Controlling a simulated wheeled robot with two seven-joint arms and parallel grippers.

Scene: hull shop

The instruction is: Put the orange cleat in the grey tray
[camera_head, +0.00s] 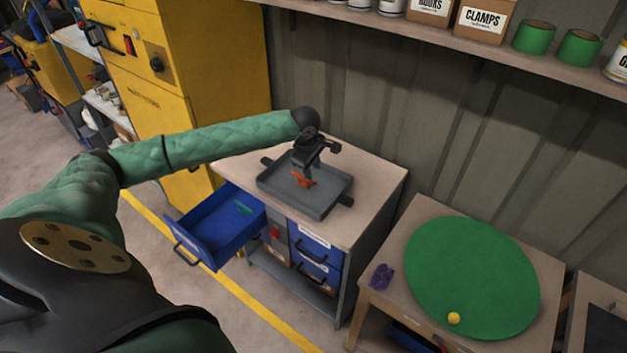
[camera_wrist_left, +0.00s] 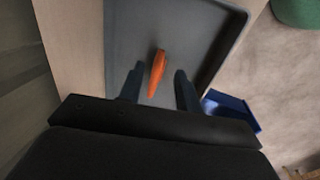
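The orange cleat (camera_head: 303,180) is over the floor of the grey tray (camera_head: 331,204), inside its rim, on the wooden top of the cabinet. In the left wrist view the cleat (camera_wrist_left: 157,72) shows between my left gripper's two fingers (camera_wrist_left: 159,84), with a gap on each side. The grey tray (camera_wrist_left: 207,50) fills much of that view behind it. My left gripper (camera_head: 306,169) is open, pointing down just above the cleat. Whether the cleat fully rests on the tray floor is hard to tell. My right gripper is not in view.
A blue drawer (camera_head: 213,238) stands open at the cabinet's left, with a small green item (camera_head: 243,207) inside. A table at right holds a green round mat (camera_head: 470,270), a yellow item (camera_head: 453,318) and a purple item (camera_head: 382,276). A shelf (camera_head: 490,41) runs above.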

